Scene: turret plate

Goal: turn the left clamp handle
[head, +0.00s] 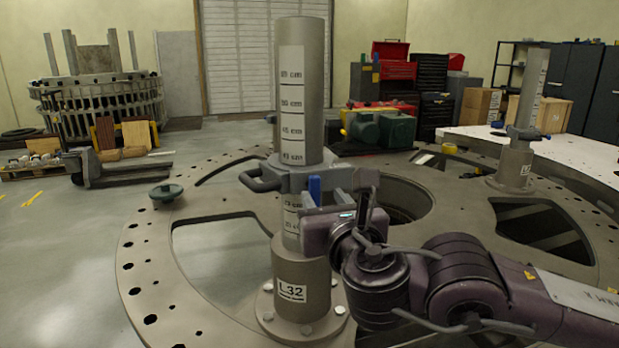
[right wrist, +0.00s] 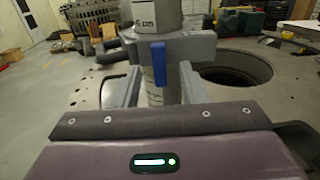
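The left clamp (head: 300,178) is a grey collar with a loop grip on its left, fitted around the upright scaled post marked L32. Its blue handle (head: 314,188) hangs on the near side and also shows in the right wrist view (right wrist: 158,64), pointing down. My right gripper (right wrist: 160,88) is open, with one finger on each side of the blue handle and no visible contact. In the head view the right gripper (head: 345,198) is just right of the handle, partly hidden by its own wrist. My left gripper is not in view.
The post (head: 303,90) stands on the round turret plate (head: 150,235), which has large cut-outs and a central hole. A second post with a clamp (head: 524,134) stands at the right. A green round object (head: 166,192) lies at the plate's left rim. Open floor lies left.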

